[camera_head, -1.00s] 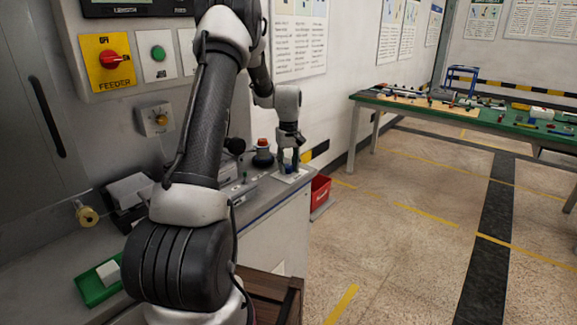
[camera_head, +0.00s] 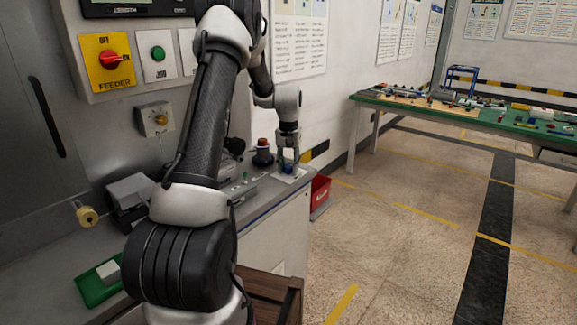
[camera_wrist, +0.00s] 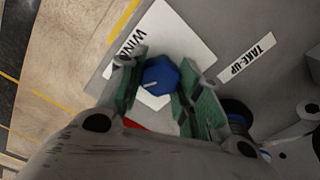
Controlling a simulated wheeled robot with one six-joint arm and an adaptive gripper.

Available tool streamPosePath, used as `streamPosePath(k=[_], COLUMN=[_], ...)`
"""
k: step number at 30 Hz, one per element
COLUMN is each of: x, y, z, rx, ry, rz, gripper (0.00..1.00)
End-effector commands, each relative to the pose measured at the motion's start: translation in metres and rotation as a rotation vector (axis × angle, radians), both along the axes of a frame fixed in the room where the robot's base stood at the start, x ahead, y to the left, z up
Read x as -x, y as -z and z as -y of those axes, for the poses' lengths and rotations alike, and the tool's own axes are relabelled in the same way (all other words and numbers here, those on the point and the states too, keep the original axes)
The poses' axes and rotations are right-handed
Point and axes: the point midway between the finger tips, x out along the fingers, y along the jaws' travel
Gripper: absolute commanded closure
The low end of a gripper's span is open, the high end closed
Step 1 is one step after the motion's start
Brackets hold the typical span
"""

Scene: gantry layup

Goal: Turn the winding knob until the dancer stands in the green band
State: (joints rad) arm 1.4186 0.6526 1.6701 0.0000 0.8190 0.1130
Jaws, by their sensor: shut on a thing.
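The winding knob (camera_wrist: 159,77) is blue and many-sided with a pale pointer line. It stands on a white label plate (camera_wrist: 197,33) whose lettering begins "WIN"; the rest is hidden. My gripper (camera_wrist: 164,73) is shut on the knob, with a green-padded finger on each side of it. In the head view my gripper (camera_head: 288,161) reaches down to the knob (camera_head: 287,169) at the far right end of the machine's counter. I cannot make out the dancer or its green band in either view.
A red-topped button (camera_head: 263,146) stands left of my gripper. A red bin (camera_head: 320,194) is beside the counter's end. The floor to the right is open.

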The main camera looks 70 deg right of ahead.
Motion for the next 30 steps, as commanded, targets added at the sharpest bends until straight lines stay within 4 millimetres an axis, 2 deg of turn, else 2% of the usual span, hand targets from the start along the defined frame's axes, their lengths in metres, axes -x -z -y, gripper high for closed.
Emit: streamPosePath(k=[11,12,15,25,30], x=[0.000,0.000,0.000,0.000,0.000], y=[0.000,0.000,0.000,-0.002,-0.022], z=[0.000,0.000,0.000,0.000,0.001], rx=[0.001,0.001,0.001,0.001,0.003], ry=[0.004,0.004,0.004,0.004,0.004], rz=[0.000,0.000,0.000,0.000,0.000], gripper=[0.90,0.61,0.44,0.44,0.44])
